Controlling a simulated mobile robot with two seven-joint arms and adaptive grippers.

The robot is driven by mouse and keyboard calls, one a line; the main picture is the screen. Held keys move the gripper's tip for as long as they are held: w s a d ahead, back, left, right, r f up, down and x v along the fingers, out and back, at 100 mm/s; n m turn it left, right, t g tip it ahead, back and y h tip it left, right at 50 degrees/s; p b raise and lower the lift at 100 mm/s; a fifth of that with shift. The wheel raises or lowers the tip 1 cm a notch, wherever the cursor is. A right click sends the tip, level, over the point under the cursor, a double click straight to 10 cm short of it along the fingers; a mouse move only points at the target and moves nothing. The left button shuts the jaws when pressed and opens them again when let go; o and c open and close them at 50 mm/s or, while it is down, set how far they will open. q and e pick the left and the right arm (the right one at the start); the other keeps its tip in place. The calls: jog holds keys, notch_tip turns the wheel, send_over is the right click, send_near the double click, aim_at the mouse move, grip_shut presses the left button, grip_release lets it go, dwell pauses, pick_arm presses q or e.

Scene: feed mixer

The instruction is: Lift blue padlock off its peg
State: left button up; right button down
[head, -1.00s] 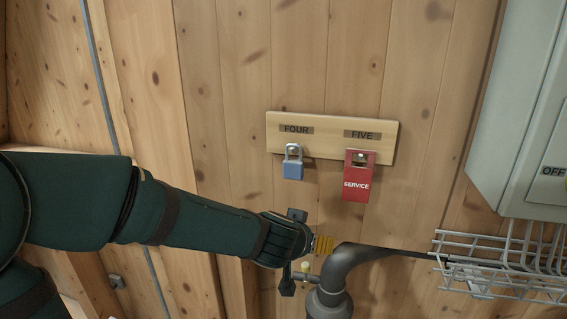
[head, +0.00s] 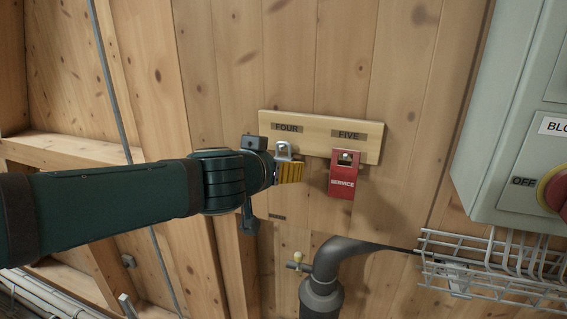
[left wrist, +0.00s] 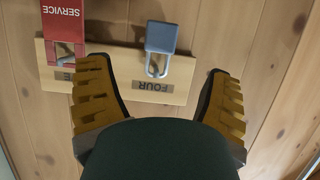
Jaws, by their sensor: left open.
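The blue padlock (left wrist: 162,37) hangs by its silver shackle from the wooden board (left wrist: 184,82) marked FOUR and FIVE, under the FOUR label. In the head view only its shackle (head: 283,150) shows clearly; my left gripper hides the body. My left gripper (left wrist: 160,72) is open, its two yellow ribbed fingers apart. In the wrist view the padlock lies between the lines of the fingers, beyond their tips. I cannot tell whether either finger touches it. The peg itself is hard to make out. My right gripper is not in view.
A red SERVICE tag (head: 342,178) hangs under FIVE, close to the right of the padlock; it also shows in the left wrist view (left wrist: 62,20). A grey pipe (head: 325,275) and wire basket (head: 480,255) are below. A grey switch box (head: 505,120) is at right.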

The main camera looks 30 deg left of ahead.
aim_at(283, 158)
pick_arm(q)
jog(key=b+x, duration=0.3)
jog(key=x, duration=0.5)
jog(key=shift+f, duration=0.15)
jog(key=shift+b+x, duration=0.45)
jog(key=shift+x, duration=0.35)
jog(key=shift+r, duration=0.25)
jog(key=c, duration=1.3)
